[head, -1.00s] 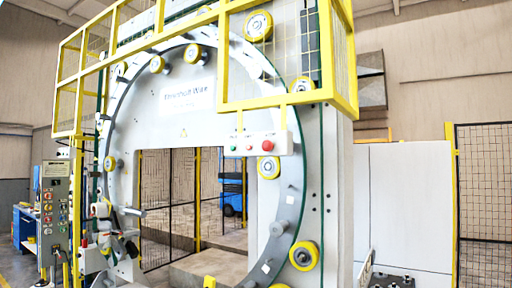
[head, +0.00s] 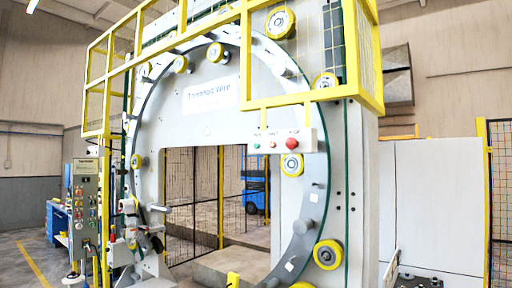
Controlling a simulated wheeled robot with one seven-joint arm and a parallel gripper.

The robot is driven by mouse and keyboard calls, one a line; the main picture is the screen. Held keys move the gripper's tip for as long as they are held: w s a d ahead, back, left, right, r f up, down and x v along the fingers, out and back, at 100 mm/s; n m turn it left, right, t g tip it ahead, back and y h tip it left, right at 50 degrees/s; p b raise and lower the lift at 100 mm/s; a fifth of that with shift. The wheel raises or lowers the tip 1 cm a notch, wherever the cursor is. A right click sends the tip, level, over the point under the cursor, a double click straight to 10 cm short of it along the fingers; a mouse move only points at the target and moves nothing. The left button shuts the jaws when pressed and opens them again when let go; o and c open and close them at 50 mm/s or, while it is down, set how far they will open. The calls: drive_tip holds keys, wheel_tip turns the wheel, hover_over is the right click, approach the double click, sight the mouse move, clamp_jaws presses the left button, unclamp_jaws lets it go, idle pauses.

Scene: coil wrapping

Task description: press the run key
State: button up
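A light grey button box (head: 282,147) hangs from the yellow frame on the front of the large ring-shaped wrapping machine (head: 215,125). It carries a small green key (head: 257,146) at the left, a small red key (head: 273,145) in the middle and a larger red button (head: 292,143) at the right. The small labels above them are too blurred to read surely. A grey control pedestal (head: 85,205) with several coloured buttons stands at the left of the machine. My gripper is not in view, and nothing visibly touches the keys.
A yellow guard cage (head: 312,75) overhangs the machine front. Yellow-rimmed rollers (head: 328,254) sit around the ring. A white panel (head: 437,205) and a mesh fence (head: 500,190) stand at the right. Open floor (head: 30,255) shows at the left, near a blue cabinet (head: 57,222).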

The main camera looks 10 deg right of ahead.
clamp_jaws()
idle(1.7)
